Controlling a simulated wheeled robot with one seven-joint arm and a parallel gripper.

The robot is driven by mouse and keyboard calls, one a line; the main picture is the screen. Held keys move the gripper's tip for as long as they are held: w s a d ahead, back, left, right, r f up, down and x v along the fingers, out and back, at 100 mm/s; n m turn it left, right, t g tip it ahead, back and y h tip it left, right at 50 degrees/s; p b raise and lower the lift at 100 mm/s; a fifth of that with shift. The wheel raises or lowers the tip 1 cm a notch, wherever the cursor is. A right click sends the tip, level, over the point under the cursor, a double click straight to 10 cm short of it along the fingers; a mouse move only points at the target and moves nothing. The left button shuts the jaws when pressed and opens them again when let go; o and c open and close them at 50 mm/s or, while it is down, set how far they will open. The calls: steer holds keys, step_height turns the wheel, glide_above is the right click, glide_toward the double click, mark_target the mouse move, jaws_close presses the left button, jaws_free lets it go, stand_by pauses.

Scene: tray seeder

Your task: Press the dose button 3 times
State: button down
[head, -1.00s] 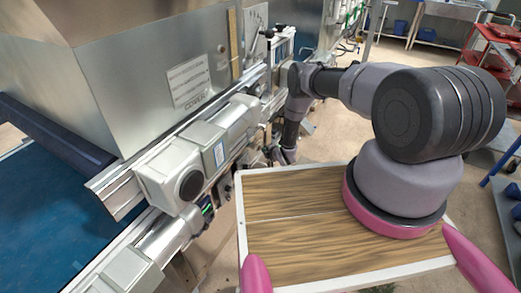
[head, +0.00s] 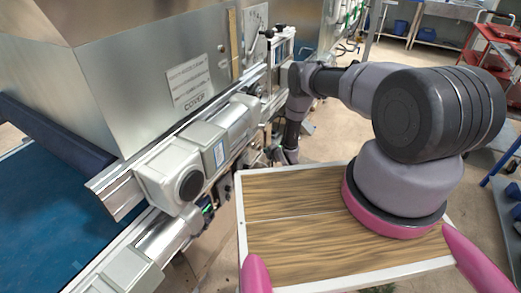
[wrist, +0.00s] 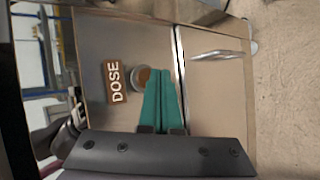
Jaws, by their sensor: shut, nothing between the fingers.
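The dose button (wrist: 142,77) shows in the wrist view as a brown round cap in a grey metal ring. It sits on a grey metal panel beside a brown label reading DOSE (wrist: 115,82). My gripper (wrist: 163,72) is shut and empty, its two teal fingers together. The fingertips overlap the right edge of the button in the picture. I cannot tell whether they touch it. In the head view the button and my gripper tip are hidden or too small to make out.
A metal handle (wrist: 217,54) sticks out from the panel right of the button. In the head view a steel machine housing (head: 150,85) and motor boxes (head: 172,172) stand at left. A blue belt (head: 45,215) lies far left.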

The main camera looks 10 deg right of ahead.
steer(key=shift+d, duration=0.15)
steer(key=s+d, duration=0.1)
steer(key=d, duration=0.1)
steer(key=s+d, duration=0.2)
stand_by(0.5)
